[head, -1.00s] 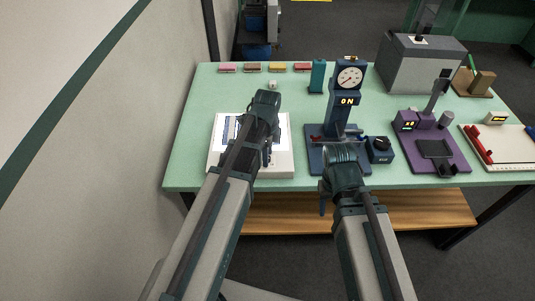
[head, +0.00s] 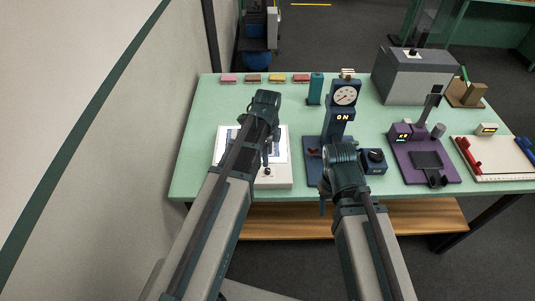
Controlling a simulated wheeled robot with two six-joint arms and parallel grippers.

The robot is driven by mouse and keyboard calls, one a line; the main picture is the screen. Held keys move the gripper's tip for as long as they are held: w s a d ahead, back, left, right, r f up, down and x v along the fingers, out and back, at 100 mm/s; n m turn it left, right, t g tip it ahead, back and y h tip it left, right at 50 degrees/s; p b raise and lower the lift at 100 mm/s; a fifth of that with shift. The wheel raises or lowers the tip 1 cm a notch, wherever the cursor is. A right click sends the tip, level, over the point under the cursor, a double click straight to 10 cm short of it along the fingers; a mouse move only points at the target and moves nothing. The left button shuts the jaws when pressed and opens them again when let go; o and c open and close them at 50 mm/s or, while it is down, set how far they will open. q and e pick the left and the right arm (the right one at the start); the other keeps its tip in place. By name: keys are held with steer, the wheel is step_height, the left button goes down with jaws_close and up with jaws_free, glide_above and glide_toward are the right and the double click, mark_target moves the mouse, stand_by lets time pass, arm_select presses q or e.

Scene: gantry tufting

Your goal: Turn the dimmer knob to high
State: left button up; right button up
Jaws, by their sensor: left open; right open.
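A black dimmer knob (head: 376,155) sits on top of a small dark blue box (head: 372,168) at the right side of a dark blue dial stand (head: 341,118). The stand has a round white gauge and a lit "ON" display. My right gripper (head: 324,205) is open and empty, in front of the stand's base and left of the knob, apart from it. Its wrist covers part of the stand's base. My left gripper (head: 265,158) is open over the white device (head: 278,181) on the left, far from the knob. The knob's pointer setting is too small to read.
A grey box (head: 414,83) and a teal block (head: 315,88) stand behind. The green tabletop (head: 202,155) is clear at left.

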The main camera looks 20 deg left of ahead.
arm_select(q)
step_height(320, 180, up, 7)
steer(key=p, duration=0.5)
steer(key=shift+f+p, duration=0.15)
steer(key=shift+p, duration=0.15)
arm_select(e)
step_height(320, 180, up, 7)
steer(key=shift+f, duration=0.15)
arm_select(q)
steer(key=shift+s, duration=0.1)
arm_select(e)
steer(key=shift+f, duration=0.1)
arm_select(q)
steer(key=s+d+f+n+b, duration=0.5)
steer(key=s+n, duration=0.2)
steer(key=s+d+f+n+y+b, duration=0.1)
steer(key=s+d+f+n+b, duration=0.4)
steer(key=s+d+n, duration=0.1)
steer(key=shift+s+n, duration=0.4)
steer(key=shift+s, duration=0.4)
arm_select(e)
step_height(320, 180, down, 10)
